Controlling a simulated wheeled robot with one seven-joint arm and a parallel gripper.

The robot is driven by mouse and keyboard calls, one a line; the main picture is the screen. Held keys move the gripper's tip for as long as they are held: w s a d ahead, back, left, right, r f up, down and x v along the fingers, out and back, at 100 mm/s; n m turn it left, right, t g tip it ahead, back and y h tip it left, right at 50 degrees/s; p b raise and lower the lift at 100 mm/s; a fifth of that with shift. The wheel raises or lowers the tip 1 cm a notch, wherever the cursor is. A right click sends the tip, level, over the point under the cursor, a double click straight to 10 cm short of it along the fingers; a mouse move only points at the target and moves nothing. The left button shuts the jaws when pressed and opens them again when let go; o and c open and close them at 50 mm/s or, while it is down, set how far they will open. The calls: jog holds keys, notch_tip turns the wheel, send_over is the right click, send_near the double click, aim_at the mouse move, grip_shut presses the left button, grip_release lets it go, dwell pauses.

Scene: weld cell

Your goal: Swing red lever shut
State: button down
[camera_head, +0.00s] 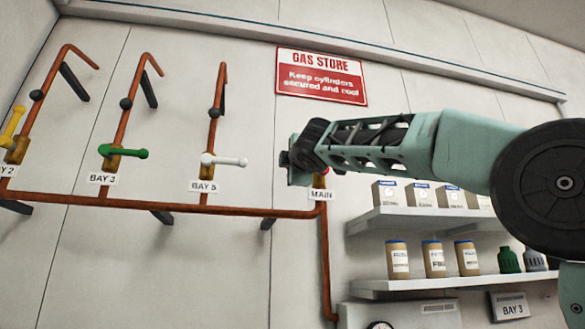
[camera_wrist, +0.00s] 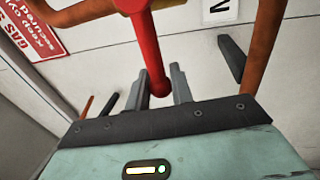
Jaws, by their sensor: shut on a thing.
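The red lever (camera_wrist: 147,52) comes down from the top of the wrist view, and its rounded end sits between the two grey fingers of my gripper (camera_wrist: 158,82). The fingers are shut on the lever near its end. In the head view my gripper and arm cover most of the lever. Only a small red patch (camera_head: 325,171) shows just above the MAIN label (camera_head: 320,195). The exact angle of the lever to its pipe cannot be told.
Yellow (camera_head: 12,127), green (camera_head: 123,152) and white (camera_head: 223,160) levers sit on copper pipes to the left. A copper manifold (camera_head: 160,205) runs below them. Shelves (camera_head: 400,216) with boxes and jars stand at the right. A gas store sign (camera_head: 321,77) hangs above.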

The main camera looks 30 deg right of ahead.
jog(key=c, duration=1.5)
grip_release()
jog(key=shift+o, duration=0.2)
jog(key=b+v, duration=0.7)
jog(key=v, duration=1)
jog(key=shift+s, duration=0.2)
jog(key=shift+f, duration=0.15)
